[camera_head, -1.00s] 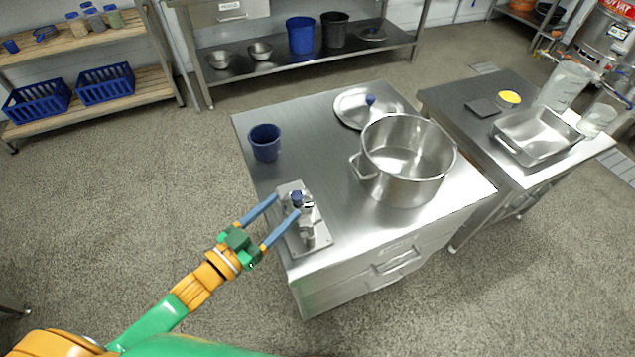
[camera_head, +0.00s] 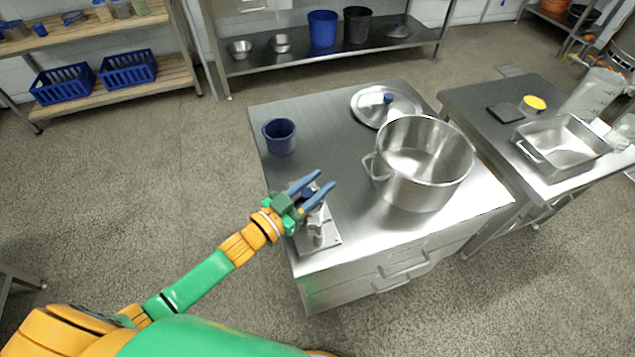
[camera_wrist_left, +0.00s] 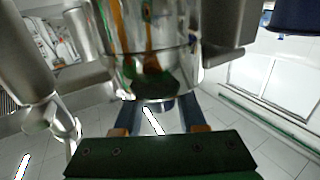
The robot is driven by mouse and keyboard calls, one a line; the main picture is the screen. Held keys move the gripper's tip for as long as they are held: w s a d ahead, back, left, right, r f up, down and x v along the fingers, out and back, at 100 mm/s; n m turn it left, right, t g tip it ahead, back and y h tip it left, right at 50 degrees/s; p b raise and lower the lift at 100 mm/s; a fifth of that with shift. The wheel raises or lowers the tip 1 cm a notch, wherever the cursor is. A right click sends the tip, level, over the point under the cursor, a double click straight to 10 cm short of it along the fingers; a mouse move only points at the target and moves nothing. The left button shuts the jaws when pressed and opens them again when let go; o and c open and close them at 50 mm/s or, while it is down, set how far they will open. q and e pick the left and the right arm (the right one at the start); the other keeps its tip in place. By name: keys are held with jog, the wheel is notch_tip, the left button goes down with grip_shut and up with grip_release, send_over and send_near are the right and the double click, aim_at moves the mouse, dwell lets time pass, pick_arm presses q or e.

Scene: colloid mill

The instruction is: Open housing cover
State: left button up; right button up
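The colloid mill, a small metal device (camera_head: 318,238) on a square plate, stands near the left front corner of the steel table. A dark blue knob (camera_head: 307,193) tops it and is partly hidden by my fingers. My left gripper (camera_head: 326,179) has its two blue fingers apart, reaching over the top of the device with the knob between them in the head view. I cannot tell whether they touch it. In the left wrist view, a shiny metal cylinder (camera_wrist_left: 155,60) fills the upper middle and hides the fingertips. My right gripper is out of view.
The steel table (camera_head: 345,160) also holds a blue cup (camera_head: 280,137), a lid with a blue knob (camera_head: 370,105) and a large pot (camera_head: 425,190) right of the device. A second table (camera_head: 470,100) with a steel tray (camera_head: 560,165) stands at right.

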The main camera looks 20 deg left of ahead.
pick_arm(q)
grip_shut()
dwell(1.1)
